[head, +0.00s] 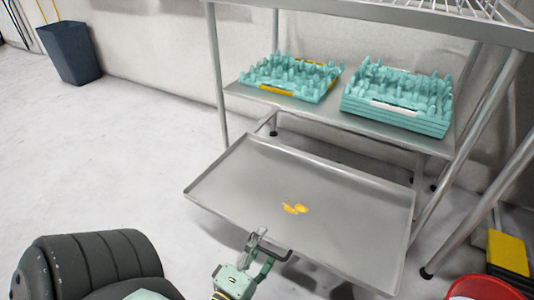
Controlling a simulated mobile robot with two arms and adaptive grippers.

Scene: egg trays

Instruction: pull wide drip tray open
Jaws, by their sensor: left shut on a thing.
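The wide drip tray (235,185) is a flat metal pan with a low rim. In the head view it juts out toward me from under the metal rack's lower shelf. A yellow spill (296,208) lies on its floor. A dark handle (283,257) sits on its front edge. My left gripper (262,243) is shut on the handle at the tray's front edge; the exact finger contact is small in the picture. My right gripper is not in view.
Teal egg trays (293,76) and a taller teal stack (398,98) stand on the lower shelf (328,118). A red bucket (485,288) and a yellow object (508,252) are at the lower right. A dark bin (70,52) stands far left. The floor left of the tray is clear.

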